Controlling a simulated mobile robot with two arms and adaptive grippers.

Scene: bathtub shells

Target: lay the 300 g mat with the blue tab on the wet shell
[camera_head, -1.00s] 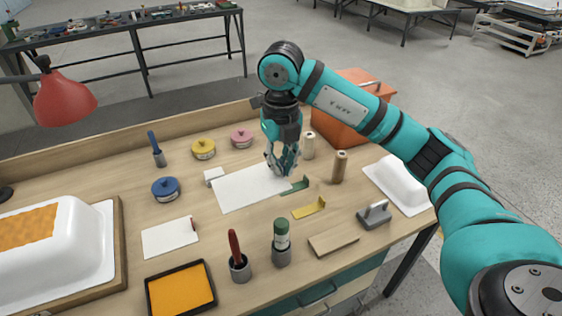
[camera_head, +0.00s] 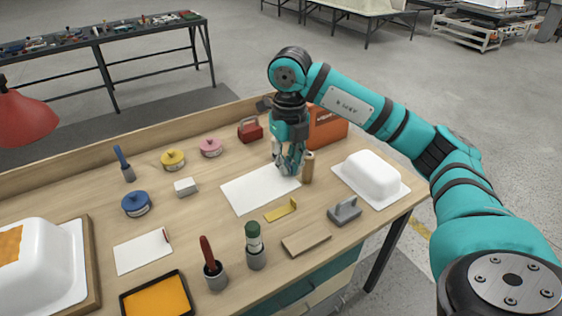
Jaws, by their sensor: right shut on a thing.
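A white rectangular mat (camera_head: 252,190) is in the middle of the bench. My right gripper (camera_head: 288,174) is shut on its far right edge. No blue tab shows on the mat; the gripper may hide it. I cannot tell how far the mat is off the bench. A white shell with an orange woven patch (camera_head: 45,270) stands on a wooden-edged board at the left, cut off by the picture edge. Another white shell (camera_head: 372,172), plain, stands at the right end. I cannot tell from their surfaces which is wet. My left gripper is out of view.
A tan cylinder (camera_head: 308,168) stands close to the right gripper. A yellow angled strip (camera_head: 281,210) and a grey-handled tool (camera_head: 345,210) lie in front. A white block (camera_head: 186,187), another white sheet (camera_head: 143,251) and an orange tray (camera_head: 158,298) are further left.

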